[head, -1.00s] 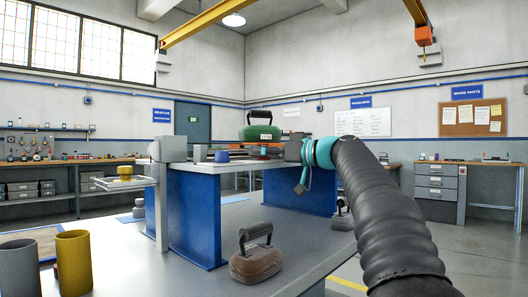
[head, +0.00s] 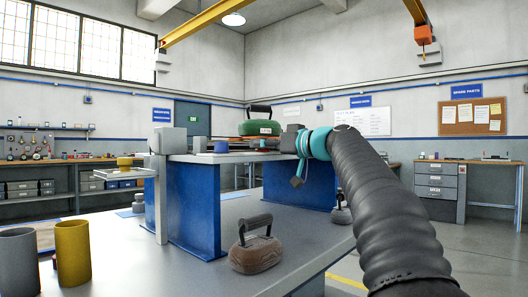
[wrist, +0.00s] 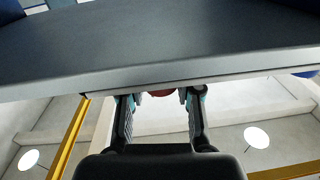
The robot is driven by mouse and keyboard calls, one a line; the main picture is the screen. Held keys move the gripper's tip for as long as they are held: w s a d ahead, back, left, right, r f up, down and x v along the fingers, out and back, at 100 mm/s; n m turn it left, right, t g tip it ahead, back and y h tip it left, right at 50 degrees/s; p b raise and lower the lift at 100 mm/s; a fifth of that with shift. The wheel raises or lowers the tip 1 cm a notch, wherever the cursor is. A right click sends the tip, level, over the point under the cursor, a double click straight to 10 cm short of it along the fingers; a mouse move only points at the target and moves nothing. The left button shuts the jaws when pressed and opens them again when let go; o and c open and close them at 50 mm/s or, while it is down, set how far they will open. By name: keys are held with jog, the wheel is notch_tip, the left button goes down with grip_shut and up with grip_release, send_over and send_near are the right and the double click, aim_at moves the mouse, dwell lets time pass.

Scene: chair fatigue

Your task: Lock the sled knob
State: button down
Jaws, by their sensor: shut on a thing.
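My gripper (wrist: 161,98) is shut around a small red round knob (wrist: 162,93), which shows only partly between the fingertips in the wrist view. A dark slab edge fills the top of that view, just beyond the fingers. In the head view my gripper end (head: 300,143) is at the right end of the raised blue-legged bench, and the knob is hidden there. The sled (head: 258,143), a thin reddish plate, lies on the bench top. A green handled weight (head: 262,128) rests on it. Whether the knob is locked cannot be told.
A brown handled weight (head: 256,253) stands on the lower table, with a grey cup (head: 17,262) and a yellow cup (head: 73,252) at left. Another weight (head: 341,212) is by my arm. A small shelf (head: 125,173) juts out left of the bench.

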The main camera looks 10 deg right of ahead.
jog(key=m+t+h+b, duration=0.1)
jog(key=h, duration=0.1)
jog(key=m+t+h+b, duration=0.1)
jog(key=shift+s+a+f+m+h, duration=0.1)
jog(key=shift+m+h, duration=0.2)
jog(key=shift+h, duration=0.1)
jog(key=m+t+h+p, duration=0.1)
jog(key=m+h, duration=0.1)
jog(key=shift+h, duration=0.3)
jog(key=m+h+p, duration=0.1)
jog(key=p, duration=0.1)
jog(key=m+t+h+p, duration=0.1)
jog(key=h+p, duration=0.1)
jog(key=shift+r, duration=0.35)
jog(key=shift+h+p, duration=0.3)
jog(key=shift+p, duration=0.5)
jog(key=shift+d+m+p, duration=0.2)
jog(key=shift+m+p, duration=0.1)
jog(key=shift+p, duration=0.15)
jog(key=shift+f+h+p, duration=0.3)
jog(key=shift+h+p, duration=0.2)
jog(key=shift+p, duration=0.3)
jog(key=c, duration=0.8)
grip_release()
jog(key=shift+o, duration=0.2)
jog(key=shift+a, duration=0.1)
